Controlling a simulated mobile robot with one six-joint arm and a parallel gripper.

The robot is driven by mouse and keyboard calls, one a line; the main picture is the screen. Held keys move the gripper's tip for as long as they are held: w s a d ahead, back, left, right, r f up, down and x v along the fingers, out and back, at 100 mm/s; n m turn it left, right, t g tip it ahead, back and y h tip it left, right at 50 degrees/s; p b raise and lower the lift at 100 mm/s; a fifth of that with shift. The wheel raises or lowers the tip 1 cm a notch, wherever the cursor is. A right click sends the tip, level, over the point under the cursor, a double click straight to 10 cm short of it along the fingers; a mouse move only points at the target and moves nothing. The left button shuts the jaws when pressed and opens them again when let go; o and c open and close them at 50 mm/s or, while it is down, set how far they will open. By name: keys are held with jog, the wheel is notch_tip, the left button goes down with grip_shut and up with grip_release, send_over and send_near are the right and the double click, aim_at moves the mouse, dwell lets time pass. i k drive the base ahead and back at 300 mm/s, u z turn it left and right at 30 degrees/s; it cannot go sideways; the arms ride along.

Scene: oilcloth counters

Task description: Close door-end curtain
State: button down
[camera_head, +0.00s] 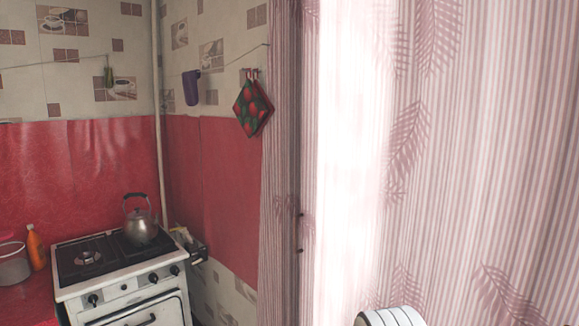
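A pink-and-white striped curtain with fern-leaf prints (470,150) fills the right side of the view and hangs in soft folds. A narrower striped curtain panel (281,130) hangs bunched at its left, beside the red-covered wall. Between them is a very bright upright strip, so the curtain's left edge is washed out by the light. I cannot tell which panel is the door-end one. The curtain tops and lower ends are outside the view. A white rounded part with dark bands, likely mine, shows at the bottom edge in front of the curtain. My gripper's fingers are not in view.
A white stove (120,270) with a metal kettle (141,226) stands at the lower left. An orange bottle (36,248) and a grey pot (13,265) stand left of it. A pot holder (252,108) and a purple cup-like item (191,87) hang on the wall.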

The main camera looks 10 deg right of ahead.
aim_at(448, 162)
jog(key=z, duration=0.1)
jog(key=i, duration=0.9)
jog(key=u, duration=0.05)
